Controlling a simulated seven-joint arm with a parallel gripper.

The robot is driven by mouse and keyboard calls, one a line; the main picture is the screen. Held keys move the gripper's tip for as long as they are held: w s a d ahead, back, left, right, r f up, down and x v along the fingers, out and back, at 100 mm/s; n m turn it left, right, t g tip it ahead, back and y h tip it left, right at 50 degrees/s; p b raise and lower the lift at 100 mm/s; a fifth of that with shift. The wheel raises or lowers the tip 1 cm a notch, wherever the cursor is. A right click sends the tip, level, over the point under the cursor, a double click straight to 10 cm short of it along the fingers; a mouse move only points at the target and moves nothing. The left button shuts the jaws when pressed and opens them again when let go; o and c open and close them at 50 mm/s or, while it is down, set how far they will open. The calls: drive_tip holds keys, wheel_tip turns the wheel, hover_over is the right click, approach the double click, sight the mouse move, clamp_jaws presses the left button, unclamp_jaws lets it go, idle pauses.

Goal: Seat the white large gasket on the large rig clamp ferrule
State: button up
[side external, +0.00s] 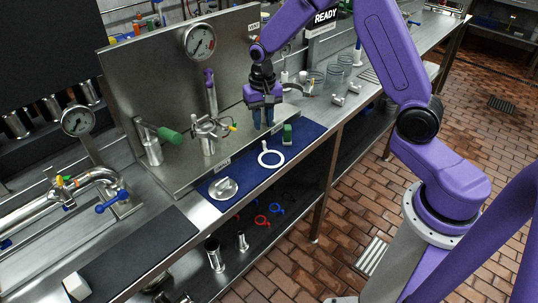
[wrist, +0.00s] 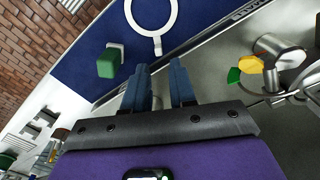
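The white large gasket (side external: 271,167) is a flat ring with a small tab, lying on the blue mat (side external: 244,178). In the wrist view the gasket (wrist: 152,33) is at the top, partly cut off. My gripper (side external: 263,126) points down above the bench, behind the gasket and apart from it. In the wrist view its two blue fingers (wrist: 158,73) are spread with nothing between them. A metal rig with a clamp (side external: 209,132) stands left of my gripper. I cannot tell which part of it is the large ferrule.
A green block (side external: 288,134) stands near the mat's far end, close to my gripper. A metal clamp piece (side external: 223,188) lies on the mat's near end. Red and blue rings (side external: 262,220) lie on the lower shelf.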

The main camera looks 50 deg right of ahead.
sight(264, 141)
drive_tip(key=shift+w+d+f, duration=0.1)
drive_tip(key=shift+d+f, duration=0.05)
drive_tip(key=shift+f, duration=1.75)
drive_tip(key=shift+w+d+f, duration=0.1)
drive_tip(key=shift+f, duration=1.8)
clamp_jaws()
